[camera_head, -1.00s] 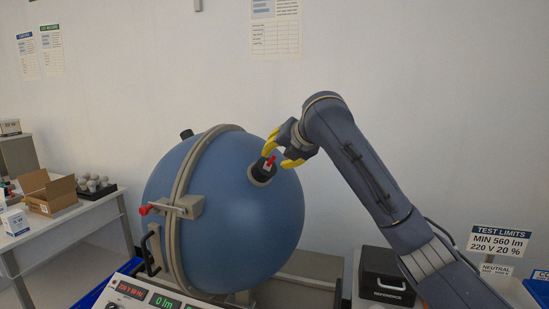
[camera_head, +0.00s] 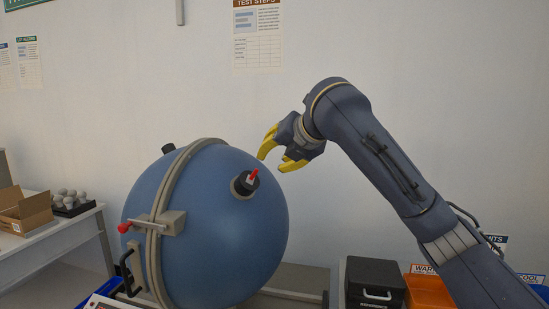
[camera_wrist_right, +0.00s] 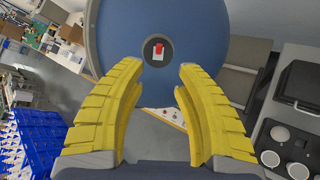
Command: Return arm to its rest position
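My right gripper (camera_head: 273,157) is open and empty, with its yellow fingers apart. It hangs in the air just above and to the right of the black port with a red lever (camera_head: 245,183) on the blue sphere (camera_head: 215,225). In the right wrist view, the port (camera_wrist_right: 158,50) shows between and beyond the open fingers (camera_wrist_right: 155,85), with a gap to them. My right arm (camera_head: 375,145) comes in from the lower right. My left gripper is in neither view.
A black case (camera_head: 374,280) and an orange bin (camera_head: 428,291) stand right of the sphere. A side table (camera_head: 60,240) at left holds a cardboard box (camera_head: 25,212) and a tray of bulbs (camera_head: 72,203).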

